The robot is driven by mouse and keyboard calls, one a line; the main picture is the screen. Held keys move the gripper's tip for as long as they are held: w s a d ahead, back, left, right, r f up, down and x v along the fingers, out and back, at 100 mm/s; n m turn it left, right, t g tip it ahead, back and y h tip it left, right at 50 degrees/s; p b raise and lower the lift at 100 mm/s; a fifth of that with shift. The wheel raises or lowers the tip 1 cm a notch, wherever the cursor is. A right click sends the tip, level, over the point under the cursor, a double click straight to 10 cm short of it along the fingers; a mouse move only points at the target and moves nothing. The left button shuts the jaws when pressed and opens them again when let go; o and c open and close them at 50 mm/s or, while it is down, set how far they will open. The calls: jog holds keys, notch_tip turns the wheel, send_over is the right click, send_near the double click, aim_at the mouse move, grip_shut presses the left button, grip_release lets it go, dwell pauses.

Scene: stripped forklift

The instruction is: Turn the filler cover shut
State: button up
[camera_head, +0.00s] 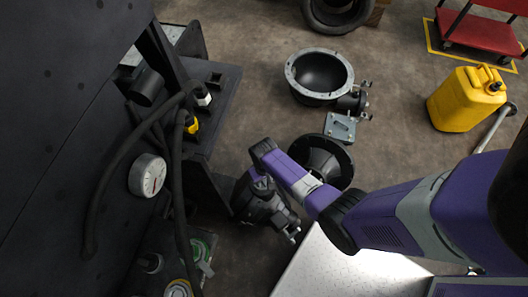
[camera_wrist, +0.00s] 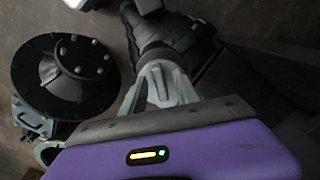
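I cannot tell for sure which part is the filler cover. In the head view, a round green-rimmed fitting with a pale tab (camera_head: 201,251) sits low on the dark forklift body, and part of a second round pale-and-yellow fitting (camera_head: 178,289) shows at the bottom edge. My purple arm comes in from the right and bends down to my gripper (camera_head: 291,234), which is right of these fittings and apart from them. The gripper is small and dark there, with pale tips.
The forklift body (camera_head: 62,110) fills the left, with a round gauge (camera_head: 147,175), hoses, a yellow cap (camera_head: 191,124) and a white cap (camera_head: 203,98). A grey bell housing (camera_head: 338,90) and a black flanged cone (camera_head: 333,160) lie on the floor. A yellow canister (camera_head: 466,99) stands right.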

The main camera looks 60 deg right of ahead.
notch_tip(320, 180, up, 7)
jog(key=shift+r+p, duration=0.1)
jog(key=shift+p, duration=0.7)
jog(key=shift+w+d, duration=0.1)
jog(key=shift+w, duration=0.15)
jog(key=w+d+r+t+h, duration=0.25)
jog(key=w+r+t, duration=0.25)
jog(key=w, duration=0.3)
notch_tip(320, 180, up, 19)
jog(key=n+t, duration=0.3)
jog(key=t, duration=0.6)
send_over(264, 181)
jog(key=a, duration=0.4)
jog(key=s+a+r+n+y, duration=0.1)
jog(key=s+a+r, duration=0.3)
jog(key=s+r, duration=0.4)
jog(key=s+a+r+n+y, duration=0.1)
jog(key=s+a+r, duration=0.2)
jog(key=s+r, duration=0.5)
jog(key=shift+s+a+r+t, duration=0.2)
jog(key=shift+s+a+t, duration=0.2)
jog(key=shift+s, duration=0.4)
